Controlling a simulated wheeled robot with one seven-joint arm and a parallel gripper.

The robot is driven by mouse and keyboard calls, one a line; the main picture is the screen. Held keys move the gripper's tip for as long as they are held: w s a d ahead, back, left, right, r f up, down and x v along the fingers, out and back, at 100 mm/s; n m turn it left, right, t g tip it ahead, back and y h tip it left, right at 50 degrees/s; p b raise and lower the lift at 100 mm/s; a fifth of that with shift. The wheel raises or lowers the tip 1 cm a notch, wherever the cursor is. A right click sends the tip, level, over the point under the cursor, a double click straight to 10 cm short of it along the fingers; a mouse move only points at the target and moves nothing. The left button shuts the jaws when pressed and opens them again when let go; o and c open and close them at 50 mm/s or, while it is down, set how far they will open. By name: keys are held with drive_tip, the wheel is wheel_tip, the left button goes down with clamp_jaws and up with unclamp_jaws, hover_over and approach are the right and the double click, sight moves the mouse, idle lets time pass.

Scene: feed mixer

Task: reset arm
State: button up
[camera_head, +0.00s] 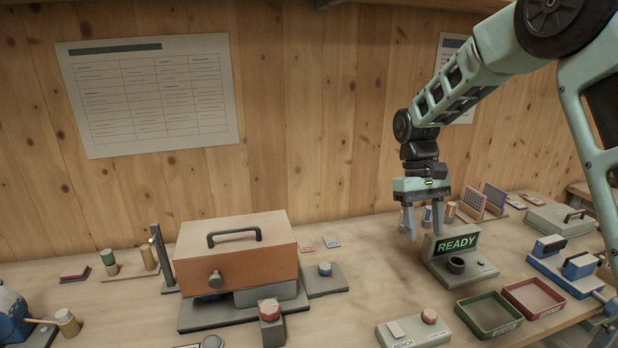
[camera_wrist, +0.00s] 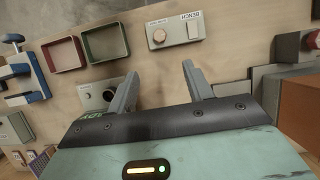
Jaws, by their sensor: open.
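My gripper (camera_head: 423,218) hangs at the end of my arm above the back of the bench, pointing down. Its two fingers are apart with nothing between them. In the wrist view my gripper (camera_wrist: 160,90) also shows open and empty over the bench top. I cannot tell whether the fingers touch the panel.
An orange box with a handle (camera_head: 235,262) stands left of centre. A green tray (camera_head: 488,314) and a red tray (camera_head: 533,298) lie at the right front. A switch box (camera_head: 413,331) is at the front edge. Blue clamps (camera_head: 560,262) stand at the right.

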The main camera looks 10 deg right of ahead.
drive_tip(key=s+a+r+n+t, duration=0.1)
drive_tip(key=s+a+n, duration=0.1)
drive_tip(key=s+a, duration=0.55)
drive_tip(key=s+a+r+n+t, duration=0.15)
drive_tip(key=s+a, duration=0.35)
drive_tip(key=a, duration=0.5)
drive_tip(key=s+a+n+t, duration=0.1)
drive_tip(key=s+a+n, duration=0.1)
drive_tip(key=s, duration=0.5)
drive_tip(key=s+a+f+n+t, duration=0.1)
drive_tip(key=s+a, duration=0.1)
drive_tip(key=s, duration=0.5)
drive_tip(key=shift+a+f+n+y, duration=0.2)
drive_tip(key=shift+a+n+y, duration=0.05)
drive_tip(key=shift+n+y, duration=0.15)
drive_tip(key=shift+w, duration=0.1)
